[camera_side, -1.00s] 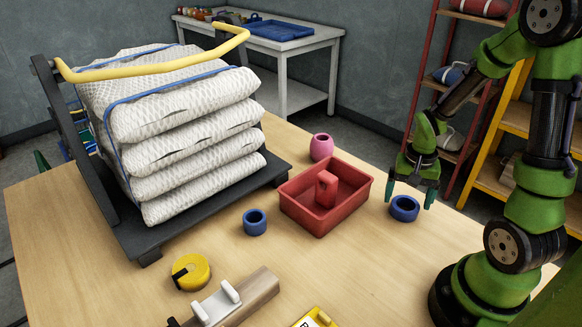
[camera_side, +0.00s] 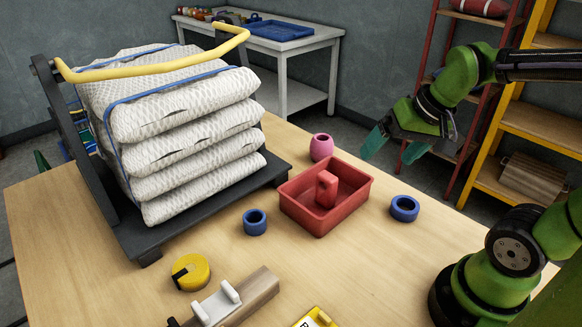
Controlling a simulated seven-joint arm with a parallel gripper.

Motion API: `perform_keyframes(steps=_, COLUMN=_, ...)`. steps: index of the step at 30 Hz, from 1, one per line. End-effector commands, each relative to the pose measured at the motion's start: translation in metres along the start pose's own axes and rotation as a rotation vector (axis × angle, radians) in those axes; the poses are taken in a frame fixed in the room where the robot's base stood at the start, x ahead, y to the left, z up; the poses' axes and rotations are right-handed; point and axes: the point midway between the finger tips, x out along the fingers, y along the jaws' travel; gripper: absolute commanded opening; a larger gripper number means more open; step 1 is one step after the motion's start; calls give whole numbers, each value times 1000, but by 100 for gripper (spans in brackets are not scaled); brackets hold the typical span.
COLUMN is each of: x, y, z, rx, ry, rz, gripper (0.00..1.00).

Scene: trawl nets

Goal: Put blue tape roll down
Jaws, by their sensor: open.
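A blue tape roll (camera_side: 404,209) lies flat on the wooden table, just right of the red tray. A second blue roll (camera_side: 254,222) sits on the table left of the tray, in front of the net stack. My gripper (camera_side: 397,150) is open and empty, raised above and behind the right-hand roll, apart from it. Its teal fingers point down and to the left.
The red tray (camera_side: 290,207) holds a red block-like object (camera_side: 326,189). A pink pot (camera_side: 321,147) stands behind it. Folded white nets (camera_side: 185,125) fill a dark stand at left. A yellow tape measure (camera_side: 190,271) lies in front.

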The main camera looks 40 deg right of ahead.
Motion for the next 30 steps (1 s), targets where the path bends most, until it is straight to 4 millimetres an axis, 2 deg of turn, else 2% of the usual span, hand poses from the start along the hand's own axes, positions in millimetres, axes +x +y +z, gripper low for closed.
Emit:
perform_keyframes(steps=1, x=-10, y=-15, z=10, rx=-64, ry=36, rz=-56, gripper=91)
perform_keyframes(steps=3, x=-20, y=-28, z=20, rx=-129, ry=74, rz=-116, gripper=91)
perform_keyframes(steps=7, x=-31, y=-41, z=31, rx=-196, ry=112, rz=-179, gripper=91)
perform_keyframes(steps=30, x=-32, y=-43, z=32, rx=-206, ry=118, rz=-189, gripper=91)
